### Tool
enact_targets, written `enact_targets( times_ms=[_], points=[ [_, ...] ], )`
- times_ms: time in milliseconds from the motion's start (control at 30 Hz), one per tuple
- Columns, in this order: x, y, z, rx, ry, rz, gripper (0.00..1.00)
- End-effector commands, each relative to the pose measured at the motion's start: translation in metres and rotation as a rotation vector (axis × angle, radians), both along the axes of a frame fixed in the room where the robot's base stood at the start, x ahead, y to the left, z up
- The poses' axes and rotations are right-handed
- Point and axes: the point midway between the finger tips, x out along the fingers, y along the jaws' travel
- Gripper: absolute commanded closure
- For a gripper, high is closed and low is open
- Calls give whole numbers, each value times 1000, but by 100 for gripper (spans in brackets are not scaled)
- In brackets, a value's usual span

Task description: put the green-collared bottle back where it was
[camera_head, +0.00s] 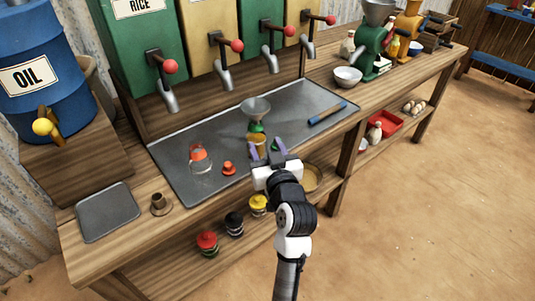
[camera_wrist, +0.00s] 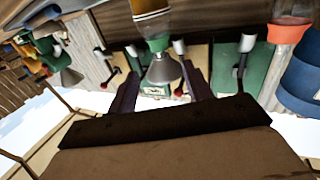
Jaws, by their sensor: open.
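The green-collared bottle (camera_head: 258,138) stands upright on the grey metal tray (camera_head: 180,150), with yellowish contents. A grey funnel (camera_head: 256,106) sits in its mouth. In the wrist view, which looks upside down, the bottle's green collar (camera_wrist: 158,44) and the funnel (camera_wrist: 163,68) show near the middle. My gripper (camera_head: 267,149) is open in front of the bottle, its fingers partly covering the bottle's lower part. I cannot tell whether they touch it. A small green cap (camera_head: 276,145) shows beside the right finger.
A red-collared bottle (camera_head: 200,160) and a red cap (camera_head: 228,168) stand on the tray to the left. A blue-handled tool (camera_head: 327,113) lies at the right. Dispensers with red-knobbed levers (camera_head: 236,46) line the back. A small brown cup (camera_head: 159,203) stands at the front left.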

Motion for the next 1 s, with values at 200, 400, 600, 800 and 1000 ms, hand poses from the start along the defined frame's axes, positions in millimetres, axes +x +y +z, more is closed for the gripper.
enact_targets(
  times_ms=[200, 400, 600, 800, 1000],
  points=[
    [-9, -2, 0, 0, 0, 0, 50],
    [-7, 5, 6, 0, -16, 9, 50],
    [-6, 94, 88, 28, -250, 118, 50],
    [-84, 229, 219, 180, -657, 337, 50],
    [-234, 305, 316, 438, -1036, 588, 50]
  ],
)
